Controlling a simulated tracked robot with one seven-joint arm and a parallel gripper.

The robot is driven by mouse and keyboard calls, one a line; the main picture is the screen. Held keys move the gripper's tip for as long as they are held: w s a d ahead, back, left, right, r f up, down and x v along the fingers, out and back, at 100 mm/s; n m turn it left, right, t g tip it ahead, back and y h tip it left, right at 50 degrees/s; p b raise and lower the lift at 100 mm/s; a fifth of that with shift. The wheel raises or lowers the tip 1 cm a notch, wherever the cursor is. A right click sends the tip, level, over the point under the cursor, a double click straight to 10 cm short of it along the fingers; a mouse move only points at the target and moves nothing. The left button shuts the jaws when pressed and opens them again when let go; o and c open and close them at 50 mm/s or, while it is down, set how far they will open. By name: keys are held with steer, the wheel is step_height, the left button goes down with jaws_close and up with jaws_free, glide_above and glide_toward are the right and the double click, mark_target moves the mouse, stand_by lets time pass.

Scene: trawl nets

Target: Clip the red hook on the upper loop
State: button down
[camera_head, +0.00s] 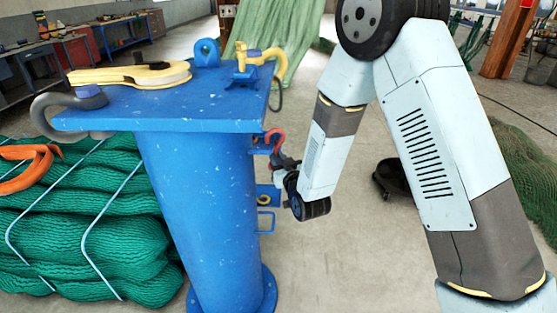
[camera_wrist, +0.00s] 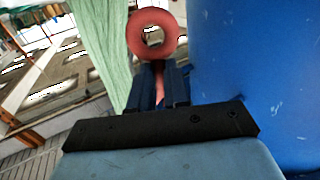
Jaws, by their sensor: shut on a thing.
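The red hook (camera_head: 275,137) is beside the right side of the blue post, just under its top plate. My gripper (camera_head: 281,160) is shut on the hook from below. In the wrist view a round red eye (camera_wrist: 157,36) stands above my fingers (camera_wrist: 158,88), with its red shank between them. A blue bracket (camera_head: 259,150) sticks out of the post next to the hook. Lower on the post are a plate with a yellow ring (camera_head: 264,200) and a blue bar loop (camera_head: 267,219). Whether the hook touches a loop is hidden.
The blue post (camera_head: 200,200) stands close left of my gripper and fills the wrist view's right side. Its top plate (camera_head: 190,108) carries a yellow hook, shackles and a blue lug (camera_head: 207,51). Green net bales (camera_head: 90,220) lie left. The floor to the right is mostly free.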

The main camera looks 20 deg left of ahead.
steer(key=shift+s+a+f, duration=0.2)
steer(key=shift+f, duration=0.55)
steer(key=shift+s+a+f, duration=0.15)
steer(key=shift+a+f, duration=0.05)
steer(key=shift+f, duration=0.5)
stand_by(1.4)
steer(key=c, duration=1)
jaws_free()
